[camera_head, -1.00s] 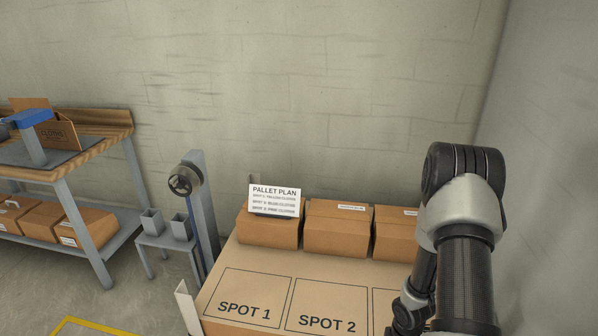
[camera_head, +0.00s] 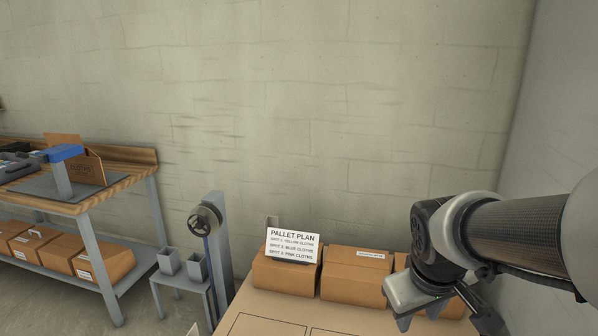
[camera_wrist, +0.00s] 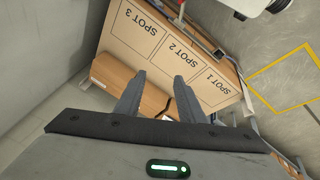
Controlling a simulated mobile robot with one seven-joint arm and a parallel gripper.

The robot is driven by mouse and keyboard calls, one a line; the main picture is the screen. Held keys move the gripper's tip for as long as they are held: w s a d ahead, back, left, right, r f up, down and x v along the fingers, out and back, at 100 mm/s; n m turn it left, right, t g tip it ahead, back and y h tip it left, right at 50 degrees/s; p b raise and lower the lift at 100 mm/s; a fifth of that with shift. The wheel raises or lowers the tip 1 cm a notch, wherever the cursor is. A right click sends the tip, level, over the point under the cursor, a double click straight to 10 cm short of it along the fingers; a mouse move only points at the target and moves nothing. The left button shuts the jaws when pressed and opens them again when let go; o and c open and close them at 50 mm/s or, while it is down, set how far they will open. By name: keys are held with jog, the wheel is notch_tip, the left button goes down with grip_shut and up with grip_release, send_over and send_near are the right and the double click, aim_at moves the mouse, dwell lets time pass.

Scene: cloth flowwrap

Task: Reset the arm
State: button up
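My arm reaches in from the right edge of the head view and bends down to my gripper (camera_head: 445,322), which hangs in front of the right end of the box row. In the wrist view my gripper (camera_wrist: 158,76) has its two fingers clearly apart with nothing held. Beyond the fingers lie the cartons and the brown pallet top (camera_wrist: 124,22), marked SPOT 1, SPOT 2 and SPOT 3 and seen upside down. The three marked spots look empty.
Closed cartons (camera_head: 355,280) stand in a row along the wall, the right one partly hidden by my gripper. A PALLET PLAN sign (camera_head: 293,245) stands at the left one. A grey post (camera_head: 222,250), a small stand and a wooden bench (camera_head: 120,185) are left. A wall is close on the right.

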jog(key=s+a+r+m+t+y+p, duration=0.1)
jog(key=s+a+r+m+y+p, duration=0.15)
jog(key=s+a+r, duration=0.5)
notch_tip(320, 180, up, 20)
jog(key=s+d+p, duration=0.1)
jog(key=p, duration=1.8)
jog(key=shift+r+h, duration=0.2)
jog(key=shift+h, duration=0.15)
jog(key=shift+s+d+r, duration=0.1)
jog(key=shift+c, duration=0.6)
